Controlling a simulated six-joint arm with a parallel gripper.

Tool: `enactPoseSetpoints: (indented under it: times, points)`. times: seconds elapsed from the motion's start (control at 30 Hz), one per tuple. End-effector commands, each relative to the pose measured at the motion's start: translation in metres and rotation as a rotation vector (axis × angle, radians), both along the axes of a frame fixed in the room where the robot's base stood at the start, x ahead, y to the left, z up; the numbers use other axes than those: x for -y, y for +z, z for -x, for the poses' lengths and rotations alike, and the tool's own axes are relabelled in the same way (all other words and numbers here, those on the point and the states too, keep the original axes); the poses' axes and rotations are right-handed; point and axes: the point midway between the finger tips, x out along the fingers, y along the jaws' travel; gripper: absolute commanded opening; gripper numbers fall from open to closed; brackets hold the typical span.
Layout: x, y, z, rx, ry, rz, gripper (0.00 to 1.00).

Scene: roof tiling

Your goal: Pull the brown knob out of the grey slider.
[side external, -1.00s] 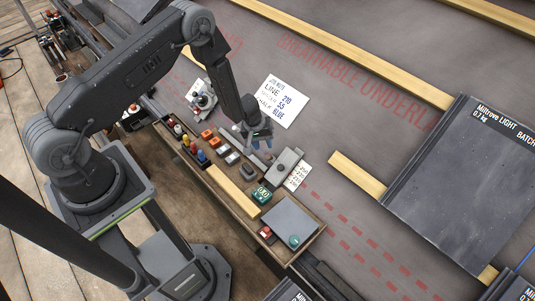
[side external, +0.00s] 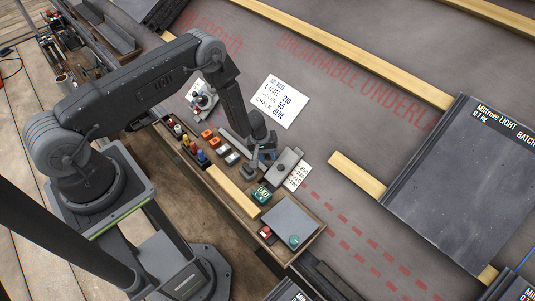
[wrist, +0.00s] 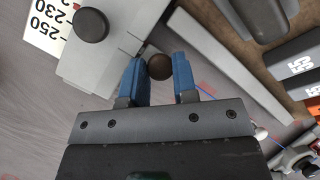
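The round brown knob (wrist: 159,66) shows between the blue fingertips of my gripper (wrist: 160,72) in the wrist view. The grey block-shaped slider (wrist: 112,38), with a darker round knob (wrist: 90,25) on top, lies just left of the fingers. The block also shows in the side view (side external: 291,160), to the right of my gripper (side external: 262,162), which is low at the tray. The arm and fingers hide the brown knob there, and how deep it sits cannot be seen.
A long grey bar (wrist: 228,65) lies right of the fingers. Orange and grey blocks (side external: 207,134) and coloured pegs (side external: 178,130) stand in the wooden tray (side external: 225,190). A number card (side external: 299,176) lies beside the slider. The dark underlay beyond is mostly clear.

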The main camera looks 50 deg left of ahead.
Motion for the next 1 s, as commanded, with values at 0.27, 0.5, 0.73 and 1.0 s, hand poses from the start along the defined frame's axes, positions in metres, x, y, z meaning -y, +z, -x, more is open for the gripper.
enactPoseSetpoints:
  times: [0.27, 0.5, 0.73, 1.0]
  points:
    - [-0.001, 0.000, 0.001, -0.001, 0.001, -0.001, 0.00]
    - [-0.013, 0.000, 0.000, 0.000, 0.005, -0.001, 0.00]
    - [-0.044, 0.000, 0.000, 0.001, 0.005, -0.001, 0.00]
    - [-0.046, 0.000, 0.000, 0.001, 0.003, -0.002, 0.00]
